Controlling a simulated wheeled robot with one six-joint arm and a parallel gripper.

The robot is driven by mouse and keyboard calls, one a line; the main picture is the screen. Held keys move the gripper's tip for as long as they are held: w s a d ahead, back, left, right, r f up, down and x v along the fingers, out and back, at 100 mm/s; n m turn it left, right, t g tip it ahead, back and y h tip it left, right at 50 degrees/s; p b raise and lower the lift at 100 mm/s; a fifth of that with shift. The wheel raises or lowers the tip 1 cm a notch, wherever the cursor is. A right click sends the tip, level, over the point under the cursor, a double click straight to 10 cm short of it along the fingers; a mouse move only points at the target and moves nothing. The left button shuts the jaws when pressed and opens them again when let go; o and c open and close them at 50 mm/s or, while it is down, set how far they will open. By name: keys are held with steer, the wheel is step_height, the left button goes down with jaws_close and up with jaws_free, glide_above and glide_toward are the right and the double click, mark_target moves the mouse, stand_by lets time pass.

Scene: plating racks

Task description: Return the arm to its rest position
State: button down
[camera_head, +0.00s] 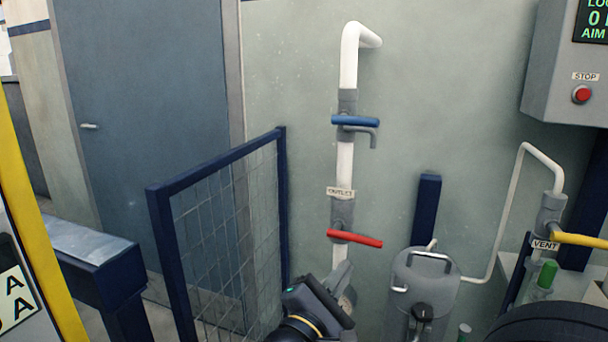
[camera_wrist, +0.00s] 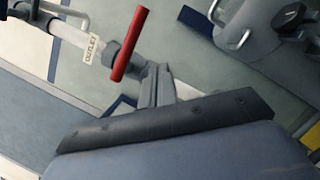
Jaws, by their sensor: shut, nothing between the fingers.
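My gripper (camera_head: 341,272) is low in the middle of the head view, in front of the white outlet pipe (camera_head: 345,165) and below its red lever (camera_head: 355,239). Its grey fingers are shut and empty. In the wrist view my gripper (camera_wrist: 158,75) points up the picture, with the red lever (camera_wrist: 131,45) just left of and beyond the fingertips. From these views I cannot tell the exact gap to the pipe. The rest of my arm is mostly out of view.
A blue mesh fence (camera_head: 215,235) stands left of my gripper. A grey tank (camera_head: 424,285) with a top handle stands close on the right. A blue lever (camera_head: 355,121) sits higher on the pipe. A yellow vent lever (camera_head: 580,240) and a control box (camera_head: 560,70) are at right.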

steer(key=s+a+m+g+b, duration=0.1)
steer(key=a+m+g+b, duration=0.2)
steer(key=a+m, duration=0.4)
steer(key=m, duration=0.2)
steer(key=shift+s+a+f+m, duration=0.2)
steer(key=shift+s+m, duration=0.05)
steer(key=shift+m, duration=0.15)
